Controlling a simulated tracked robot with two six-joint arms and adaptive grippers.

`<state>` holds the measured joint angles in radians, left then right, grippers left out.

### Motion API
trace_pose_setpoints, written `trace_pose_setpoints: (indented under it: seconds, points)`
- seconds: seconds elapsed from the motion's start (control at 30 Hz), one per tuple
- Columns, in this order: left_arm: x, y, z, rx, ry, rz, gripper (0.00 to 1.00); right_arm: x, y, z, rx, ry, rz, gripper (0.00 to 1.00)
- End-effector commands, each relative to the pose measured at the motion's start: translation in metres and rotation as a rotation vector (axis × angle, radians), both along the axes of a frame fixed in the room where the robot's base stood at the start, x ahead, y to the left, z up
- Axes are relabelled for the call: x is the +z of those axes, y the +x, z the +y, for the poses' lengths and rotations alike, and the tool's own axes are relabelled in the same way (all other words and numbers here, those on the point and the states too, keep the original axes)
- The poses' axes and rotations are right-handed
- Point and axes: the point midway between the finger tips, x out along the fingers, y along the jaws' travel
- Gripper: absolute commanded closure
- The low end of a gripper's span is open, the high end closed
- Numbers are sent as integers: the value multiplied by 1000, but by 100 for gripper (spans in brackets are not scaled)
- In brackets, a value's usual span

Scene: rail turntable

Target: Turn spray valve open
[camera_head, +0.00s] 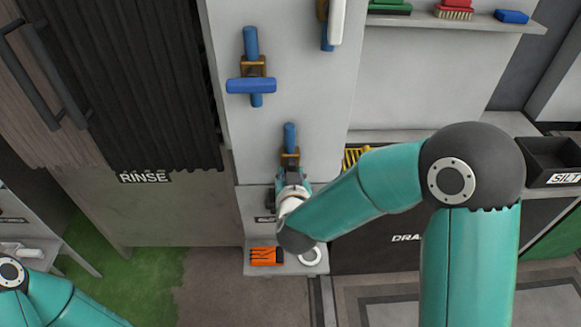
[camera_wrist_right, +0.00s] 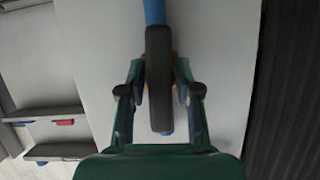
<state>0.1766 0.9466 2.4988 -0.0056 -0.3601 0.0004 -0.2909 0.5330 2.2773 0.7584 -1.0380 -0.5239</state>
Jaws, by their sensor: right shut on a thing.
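A valve with a dark lever (camera_wrist_right: 158,80) sits on a blue pipe (camera_head: 290,136) on the pale panel. In the right wrist view the lever lies along the line of the pipe. My right gripper (camera_head: 291,181) is at this valve and shut on its lever, with one finger on each side in the wrist view (camera_wrist_right: 160,85). In the head view my gripper hides most of the valve. I cannot read a label that names it.
A second valve with a blue handle (camera_head: 251,86) set across its pipe is above and left. A shelf with brushes (camera_head: 453,12) is at top right. Below stands a small shelf with an orange item (camera_head: 266,256). A black SILT bin (camera_head: 553,160) is at right.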

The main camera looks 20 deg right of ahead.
Motion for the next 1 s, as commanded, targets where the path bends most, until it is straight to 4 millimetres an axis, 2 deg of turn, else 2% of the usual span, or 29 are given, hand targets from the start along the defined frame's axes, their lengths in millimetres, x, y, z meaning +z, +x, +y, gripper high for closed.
trace_pose_setpoints:
  seconds: [0.2, 0.67, 0.7, 0.77, 1.0]
  points:
    - [8, 0, 0, 0, 0, 0, 60, -6, -3, 2, 5, -58, 35, 100]
    - [8, 0, 0, 0, 0, 0, 60, -7, -3, 1, 5, -71, 38, 100]
    - [8, 0, 0, 0, 0, 0, 60, -7, -3, 1, 5, -71, 38, 64]
    - [8, 0, 0, 0, 0, 0, 60, -6, -3, 1, 5, -70, 37, 54]
    - [9, 0, 0, 0, 0, 0, 60, -3, -1, 1, 2, -70, 27, 52]
